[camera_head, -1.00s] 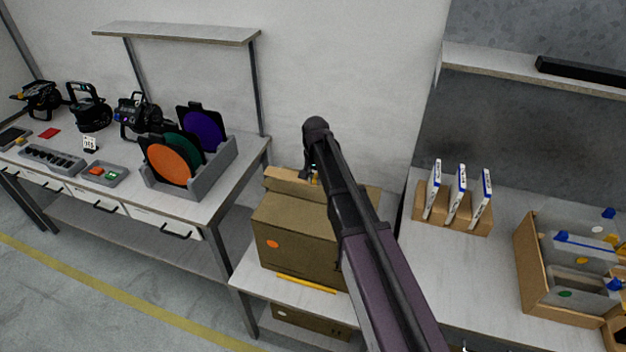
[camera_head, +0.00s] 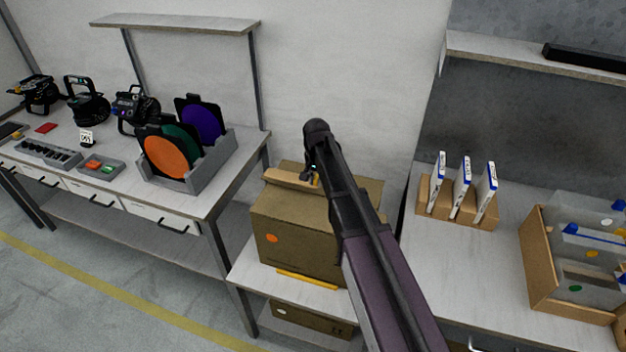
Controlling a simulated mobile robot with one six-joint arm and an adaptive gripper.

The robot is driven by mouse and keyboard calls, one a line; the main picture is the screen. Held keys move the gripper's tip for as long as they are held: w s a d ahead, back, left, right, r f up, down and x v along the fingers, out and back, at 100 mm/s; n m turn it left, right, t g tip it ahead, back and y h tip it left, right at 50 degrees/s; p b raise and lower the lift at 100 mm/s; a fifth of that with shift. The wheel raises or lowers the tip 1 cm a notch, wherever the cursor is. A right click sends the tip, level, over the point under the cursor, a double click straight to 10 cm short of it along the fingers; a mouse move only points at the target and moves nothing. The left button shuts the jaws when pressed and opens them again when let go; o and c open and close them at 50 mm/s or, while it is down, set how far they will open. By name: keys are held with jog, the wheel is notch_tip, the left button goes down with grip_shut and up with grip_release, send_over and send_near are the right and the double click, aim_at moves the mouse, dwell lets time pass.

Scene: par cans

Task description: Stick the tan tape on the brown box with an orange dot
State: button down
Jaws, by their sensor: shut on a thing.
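The brown box (camera_head: 290,240) with an orange dot (camera_head: 272,239) on its front stands on a light table at the center. Its top edge shows a lighter tan strip or flap (camera_head: 290,180). My gripper (camera_head: 314,179) is at the top of the box, near the back of this strip, mostly hidden by my dark arm. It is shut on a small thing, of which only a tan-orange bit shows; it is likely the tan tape. I cannot tell whether it touches the box. The right part of the box is hidden behind my arm.
A yellow strip (camera_head: 306,280) lies in front of the box. Another brown box (camera_head: 300,318) is on the shelf below. To the left, a bench holds a grey rack (camera_head: 205,170) of colored discs. To the right are a wooden holder (camera_head: 438,208) and an open box (camera_head: 538,270).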

jog(key=shift+f+b, duration=1.65)
jog(key=shift+f, duration=0.25)
jog(key=shift+f+b, duration=0.55)
dwell(1.7)
jog(key=c, duration=0.5)
grip_release()
jog(key=shift+c, duration=0.2)
jog(key=shift+r, duration=0.1)
